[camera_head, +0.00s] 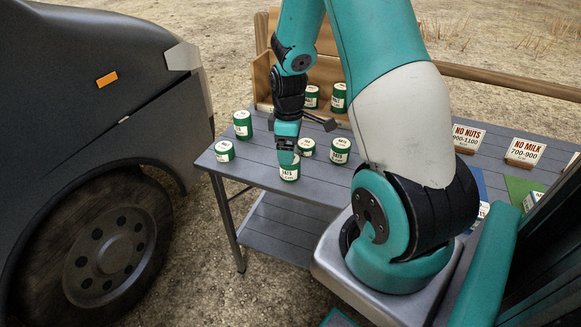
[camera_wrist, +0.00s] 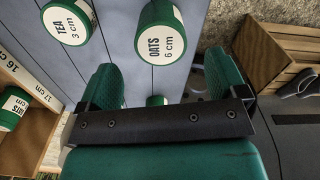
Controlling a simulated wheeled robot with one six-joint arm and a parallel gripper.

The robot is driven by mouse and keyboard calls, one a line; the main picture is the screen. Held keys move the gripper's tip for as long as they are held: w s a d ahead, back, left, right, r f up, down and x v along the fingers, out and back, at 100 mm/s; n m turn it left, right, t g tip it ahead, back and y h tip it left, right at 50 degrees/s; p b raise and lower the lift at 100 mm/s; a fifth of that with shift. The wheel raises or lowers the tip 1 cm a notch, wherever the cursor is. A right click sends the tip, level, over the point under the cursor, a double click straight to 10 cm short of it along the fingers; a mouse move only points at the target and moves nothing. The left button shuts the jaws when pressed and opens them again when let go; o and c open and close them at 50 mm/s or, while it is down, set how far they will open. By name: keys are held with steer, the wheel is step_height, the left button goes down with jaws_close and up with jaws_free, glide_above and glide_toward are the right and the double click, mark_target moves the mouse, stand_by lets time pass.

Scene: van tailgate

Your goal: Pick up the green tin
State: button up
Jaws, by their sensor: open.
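Several green tins with white labels stand on the grey table (camera_head: 262,178) in the head view. One tin (camera_head: 289,170) is near the front edge, just below my gripper (camera_head: 287,147). Others are a taller tin (camera_head: 242,125) and a short tin (camera_head: 224,152) at left, and two tins (camera_head: 307,147) (camera_head: 340,151) at right. In the wrist view, my gripper (camera_wrist: 163,78) is open, with nothing held between its fingers. Another tin (camera_wrist: 157,101) is mostly hidden by my gripper.
A wooden shelf (camera_head: 262,78) at the back has two green tins (camera_head: 311,97) (camera_head: 338,98) by it. Signs "NO NUTS" (camera_head: 467,137) and "NO MILK" (camera_head: 525,151) stand at right. A dark van (camera_head: 90,70) is close at left. A wooden crate (camera_wrist: 280,55) shows in the wrist view.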

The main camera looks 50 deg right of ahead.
mark_target(290, 167)
step_height(290, 167, down, 8)
steer(key=shift+s+r, duration=0.1)
steer(key=shift+r, duration=0.05)
stand_by(0.3)
steer(key=shift+c, duration=0.5)
steer(key=c, duration=1)
